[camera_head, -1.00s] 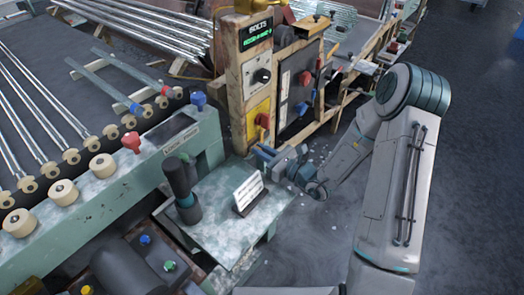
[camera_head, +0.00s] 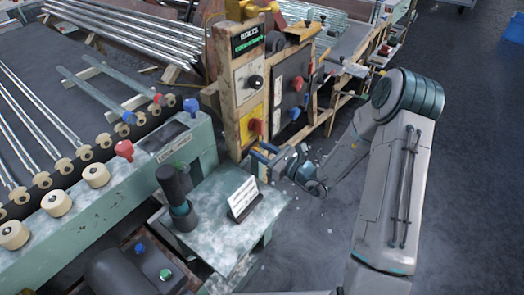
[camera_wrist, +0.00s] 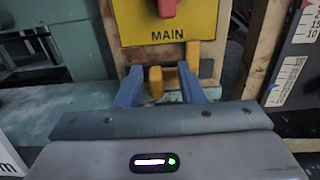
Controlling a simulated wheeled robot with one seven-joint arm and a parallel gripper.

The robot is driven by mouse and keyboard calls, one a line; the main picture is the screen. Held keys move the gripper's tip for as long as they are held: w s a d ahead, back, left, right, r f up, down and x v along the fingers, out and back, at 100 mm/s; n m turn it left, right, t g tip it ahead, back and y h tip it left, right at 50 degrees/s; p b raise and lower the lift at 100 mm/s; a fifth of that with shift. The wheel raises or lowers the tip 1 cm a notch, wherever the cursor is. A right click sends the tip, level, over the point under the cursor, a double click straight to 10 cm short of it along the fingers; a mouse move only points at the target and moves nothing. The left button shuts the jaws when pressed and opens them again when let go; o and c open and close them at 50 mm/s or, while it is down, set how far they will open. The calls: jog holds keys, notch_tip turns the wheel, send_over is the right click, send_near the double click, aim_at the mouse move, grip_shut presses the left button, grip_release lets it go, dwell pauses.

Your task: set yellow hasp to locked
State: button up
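The yellow hasp (camera_wrist: 156,82) shows in the wrist view just below the yellow MAIN plate, on the wooden post. One short yellow piece stands between my fingers, and a second yellow-orange piece (camera_wrist: 185,74) is close beside the right finger. My gripper (camera_wrist: 161,76) has its two blue fingers apart around the short piece; I cannot tell whether either finger touches the hasp. In the head view my gripper (camera_head: 258,151) is at the foot of the wooden cabinet, below the red knob. The hasp is too small to make out there.
The yellow plate (camera_wrist: 167,20) with a red knob (camera_head: 257,127) sits right above the fingers. A green bench (camera_head: 222,225) with a white sign (camera_head: 243,197) and a dark cylinder (camera_head: 178,195) stands left of my gripper. Open floor (camera_head: 320,225) lies in front.

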jog(key=v, duration=1.3)
jog(key=shift+s+d, duration=0.2)
jog(key=shift+d, duration=0.15)
jog(key=s+a+r+n+g+h+p, duration=0.3)
jog(key=s+a+r+n+g+p, duration=0.35)
jog(key=s+r+n+g, duration=0.75)
jog(key=s+d+r+n+t+h+p, duration=0.2)
jog(key=d+r+n+t+h, duration=0.1)
jog(key=d+r+n+h, duration=0.1)
jog(key=s+d+r+n+t+h+p, duration=0.2)
jog(key=d+r+n+h+p, duration=0.1)
jog(key=d+r+n+h, duration=0.2)
notch_tip(320, 180, up, 4)
jog(key=shift+s+r+n+t+h, duration=0.1)
jog(key=shift+s+n+t+h, duration=0.25)
jog(key=shift+n+h, duration=0.8)
